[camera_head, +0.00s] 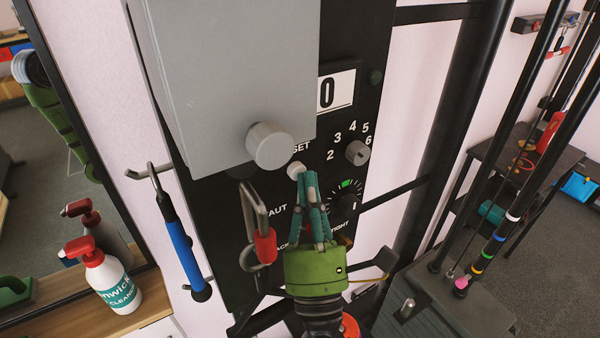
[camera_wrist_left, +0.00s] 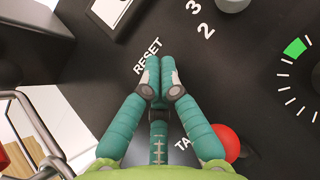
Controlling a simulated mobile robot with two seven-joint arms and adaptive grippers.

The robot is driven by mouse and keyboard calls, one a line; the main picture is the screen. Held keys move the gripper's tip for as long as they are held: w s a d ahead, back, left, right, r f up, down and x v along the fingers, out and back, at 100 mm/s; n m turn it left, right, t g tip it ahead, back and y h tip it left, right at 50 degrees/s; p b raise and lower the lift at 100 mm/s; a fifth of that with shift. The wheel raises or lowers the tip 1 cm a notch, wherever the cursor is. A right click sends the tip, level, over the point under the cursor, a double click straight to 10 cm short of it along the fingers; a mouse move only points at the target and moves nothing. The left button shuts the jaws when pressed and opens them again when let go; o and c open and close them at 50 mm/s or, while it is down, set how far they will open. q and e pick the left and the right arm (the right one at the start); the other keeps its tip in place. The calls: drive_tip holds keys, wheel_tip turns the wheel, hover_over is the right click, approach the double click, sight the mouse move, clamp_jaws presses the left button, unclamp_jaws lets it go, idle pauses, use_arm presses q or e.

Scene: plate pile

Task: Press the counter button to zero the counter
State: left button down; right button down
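A black panel (camera_head: 372,110) carries a white counter window (camera_head: 343,90) that shows a 0; its left part is hidden behind a grey box. The small pale round button (camera_head: 296,170) sits below the partly covered label ending in "SET". My left gripper (camera_head: 307,177), green with teal fingers, points up at the panel with its fingertips just right of and below the button. In the left wrist view the fingers (camera_wrist_left: 160,75) are pressed together with nothing seen between them, beside the "RESET" label (camera_wrist_left: 147,56). The button is hidden there. I cannot tell whether they touch it. My right gripper is not in view.
The grey box (camera_head: 228,70) with a round knob (camera_head: 269,145) juts out above left of the button. A metal clip with a red part (camera_head: 264,245) hangs left of my fingers. A numbered selector knob (camera_head: 357,152) is to the right. A spray bottle (camera_head: 110,280) stands lower left.

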use_arm(q)
drive_tip(key=shift+s+d+f, duration=0.1)
drive_tip(key=shift+s+d, duration=0.3)
drive_tip(key=shift+s, duration=0.1)
drive_tip(key=shift+s+d+b, duration=0.3)
drive_tip(key=shift+s+d, duration=0.4)
drive_tip(key=shift+s, duration=0.3)
drive_tip(key=shift+s+d+b, duration=0.3)
drive_tip(key=shift+s+d, duration=0.4)
drive_tip(key=shift+s, duration=0.25)
drive_tip(key=shift+h, duration=0.3)
